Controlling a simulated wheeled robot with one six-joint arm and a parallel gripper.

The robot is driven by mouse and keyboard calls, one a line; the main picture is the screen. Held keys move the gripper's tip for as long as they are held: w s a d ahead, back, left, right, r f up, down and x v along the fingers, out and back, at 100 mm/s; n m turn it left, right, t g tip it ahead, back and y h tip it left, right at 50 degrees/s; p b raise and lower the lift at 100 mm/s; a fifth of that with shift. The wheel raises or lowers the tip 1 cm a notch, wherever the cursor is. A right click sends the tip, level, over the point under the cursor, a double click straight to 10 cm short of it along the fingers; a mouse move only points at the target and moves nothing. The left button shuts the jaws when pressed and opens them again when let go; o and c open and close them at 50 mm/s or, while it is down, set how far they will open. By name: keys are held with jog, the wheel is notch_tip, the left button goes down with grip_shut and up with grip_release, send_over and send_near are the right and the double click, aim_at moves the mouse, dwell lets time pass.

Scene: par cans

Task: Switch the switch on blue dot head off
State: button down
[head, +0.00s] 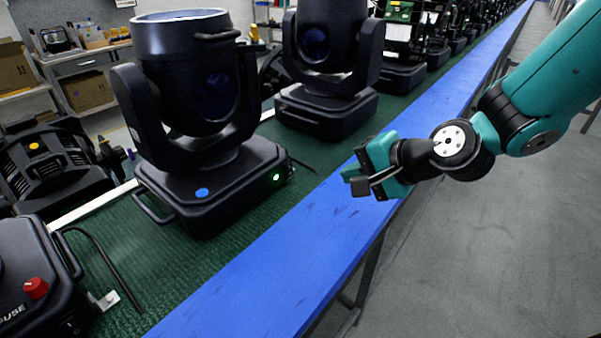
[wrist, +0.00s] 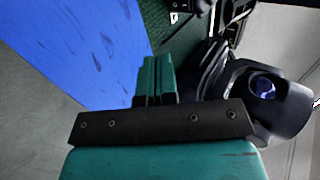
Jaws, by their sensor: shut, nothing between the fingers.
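The blue dot head is a black moving-head light (head: 190,75) on a wide base. A small green lit spot (head: 276,178) shows on the base's right end; I cannot make out the switch's shape or position there. My gripper (head: 356,181) is to the right of that end, above the blue strip and apart from the head. In the wrist view its teal fingers (wrist: 155,75) are together and empty. A black lamp head (wrist: 262,92) shows at right there; I cannot tell which one it is.
A second black head (head: 328,70) stands behind on the green mat (head: 130,265). A black unit with a red knob (head: 36,288) is at front left. The blue strip (head: 275,275) runs along the bench edge. Grey floor (head: 480,255) to the right is clear.

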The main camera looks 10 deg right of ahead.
aim_at(289, 170)
jog(key=shift+a, duration=0.1)
jog(key=p+x, duration=0.2)
jog(key=x, duration=0.7)
jog(key=shift+w+a+f+p, duration=0.25)
jog(key=shift+w+a+p, duration=0.15)
jog(key=shift+w+a, duration=0.45)
jog(key=shift+w+a+f+p, duration=0.3)
jog(key=shift+w+a+p, duration=0.05)
jog(key=shift+w+a, duration=0.5)
